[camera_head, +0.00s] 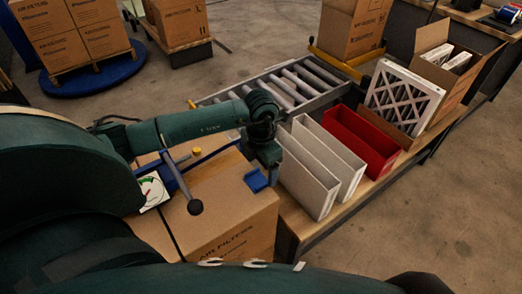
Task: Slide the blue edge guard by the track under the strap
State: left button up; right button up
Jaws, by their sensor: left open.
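A cardboard box (222,205) printed with air filters lettering sits at the lower middle. A dark strap (173,236) runs over its left part. A small blue edge guard (256,181) is at the box's right top edge, on the side of the roller track (300,84). My left gripper (264,163) points down just above the blue guard; it is open. Whether its fingers touch the guard is hard to tell. My right gripper is not in view.
A white lattice filter (402,97) leans by an open carton (450,65). A dial gauge (152,193) is left of the lever. Open floor lies at the right.

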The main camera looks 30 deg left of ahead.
aim_at(249, 165)
pick_arm(q)
jog(key=shift+f, duration=1.3)
jog(key=shift+c, duration=0.2)
jog(key=c, duration=1)
jog(key=shift+w+a+b, duration=0.4)
jog(key=shift+a, duration=0.5)
jog(key=shift+w+a+b, duration=0.35)
jog(key=shift+a, duration=0.6)
jog(key=shift+w+a+b, duration=0.4)
jog(key=shift+a, duration=0.5)
jog(key=shift+c, duration=0.2)
